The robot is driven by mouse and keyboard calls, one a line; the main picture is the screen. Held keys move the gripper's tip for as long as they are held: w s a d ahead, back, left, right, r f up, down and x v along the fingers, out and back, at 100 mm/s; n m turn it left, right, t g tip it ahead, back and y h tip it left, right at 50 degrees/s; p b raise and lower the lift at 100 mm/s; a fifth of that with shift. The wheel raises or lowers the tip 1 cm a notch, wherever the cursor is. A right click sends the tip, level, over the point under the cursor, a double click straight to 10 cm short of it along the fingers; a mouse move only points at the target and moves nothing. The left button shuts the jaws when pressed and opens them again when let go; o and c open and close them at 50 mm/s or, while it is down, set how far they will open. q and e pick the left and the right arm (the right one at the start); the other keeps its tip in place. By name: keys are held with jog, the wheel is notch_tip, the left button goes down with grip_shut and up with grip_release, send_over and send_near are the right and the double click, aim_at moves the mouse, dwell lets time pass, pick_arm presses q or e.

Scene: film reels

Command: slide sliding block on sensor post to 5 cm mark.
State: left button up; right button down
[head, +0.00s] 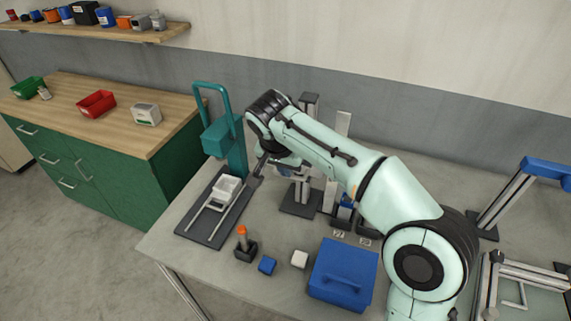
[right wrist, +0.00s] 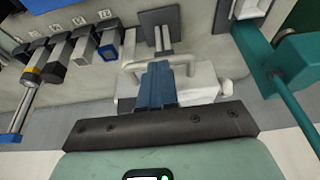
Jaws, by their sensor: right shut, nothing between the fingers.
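The sensor post stands upright on a dark square base (head: 299,202) behind my right arm. Its top (head: 309,102) shows above the arm and its middle is mostly hidden. In the right wrist view, the base (right wrist: 158,18) and the lower rails of the post (right wrist: 163,40) show at the top. A white sliding block (right wrist: 205,85) with a pale bar handle (right wrist: 133,65) is on it. My right gripper (right wrist: 158,68) is shut and empty, its blue fingers overlapping the block and handle. I cannot tell whether they touch. In the head view, the arm largely hides this gripper (head: 284,172).
A teal press (head: 224,138) stands close beside my right wrist. A dark board with a white tray (head: 228,188), an orange-topped item (head: 243,240), small blocks and a blue box (head: 342,278) occupy the front. Dark-capped profile pieces (right wrist: 57,48) lie near the post.

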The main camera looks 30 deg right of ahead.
pick_arm(q)
jog(key=s+f+b, duration=0.4)
jog(key=f+b, duration=0.2)
jog(key=f, duration=0.1)
jog(key=shift+s+f+g, duration=0.15)
jog(key=shift+s+g, duration=0.05)
jog(key=shift+g, duration=0.1)
pick_arm(e)
notch_tip(320, 180, down, 11)
jog(key=shift+s, duration=0.25)
pick_arm(q)
jog(key=shift+w, duration=0.1)
pick_arm(e)
jog(key=shift+r, duration=0.1)
